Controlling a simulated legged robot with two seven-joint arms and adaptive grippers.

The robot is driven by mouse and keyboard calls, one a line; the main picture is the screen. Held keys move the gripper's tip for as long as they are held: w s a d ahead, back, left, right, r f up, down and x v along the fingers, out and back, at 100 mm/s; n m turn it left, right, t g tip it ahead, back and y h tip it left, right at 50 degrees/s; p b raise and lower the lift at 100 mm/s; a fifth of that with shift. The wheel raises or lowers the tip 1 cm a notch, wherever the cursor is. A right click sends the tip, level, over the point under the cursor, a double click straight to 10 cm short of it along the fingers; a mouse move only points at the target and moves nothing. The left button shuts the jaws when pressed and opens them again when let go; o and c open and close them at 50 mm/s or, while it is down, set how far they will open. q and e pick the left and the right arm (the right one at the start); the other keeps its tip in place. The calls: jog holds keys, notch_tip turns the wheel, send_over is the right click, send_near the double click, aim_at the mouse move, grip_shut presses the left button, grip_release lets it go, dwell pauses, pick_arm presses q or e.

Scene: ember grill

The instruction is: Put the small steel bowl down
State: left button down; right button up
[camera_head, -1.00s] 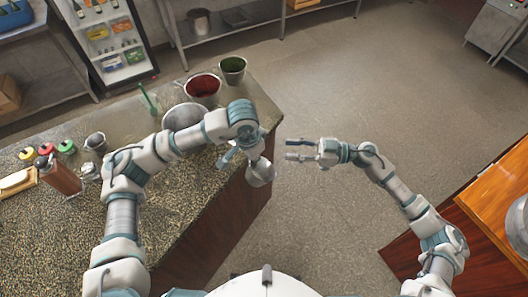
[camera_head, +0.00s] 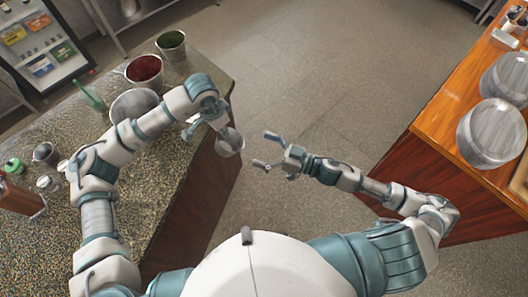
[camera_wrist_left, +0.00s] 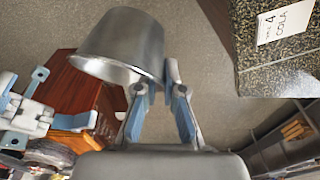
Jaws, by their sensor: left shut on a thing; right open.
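The small steel bowl (camera_head: 230,142) is held by my left gripper (camera_head: 213,124), past the edge of the granite counter and above the floor. In the left wrist view the bowl (camera_wrist_left: 122,45) is tilted, and the fingers of my left gripper (camera_wrist_left: 160,92) are shut on its rim side. My right gripper also shows at the left of the left wrist view (camera_wrist_left: 66,102).
The granite counter (camera_head: 165,205) on the left bears a larger steel bowl (camera_head: 134,104), a red-filled pot (camera_head: 145,70) and a green-filled pot (camera_head: 171,43). Clear floor (camera_head: 310,85) lies between.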

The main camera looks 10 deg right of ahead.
aim_at(228, 141)
pick_arm(q)
jog(key=shift+w, duration=0.1)
pick_arm(e)
jog(key=shift+m+t+h, duration=0.3)
jog(key=shift+m+h, duration=0.2)
jog(key=x, duration=0.6)
jog(key=f+x, duration=0.1)
jog(key=x, duration=0.2)
jog(key=shift+s+a+f, duration=0.15)
jog(key=shift+a, duration=0.35)
jog(key=shift+w+a, duration=0.3)
jog(key=shift+a, duration=0.35)
jog(key=shift+c, duration=0.5)
pick_arm(q)
jog(key=shift+d, duration=0.1)
pick_arm(e)
jog(key=shift+s, duration=0.1)
jog(key=c, duration=0.8)
pick_arm(q)
jog(key=c, duration=1.2)
grip_release()
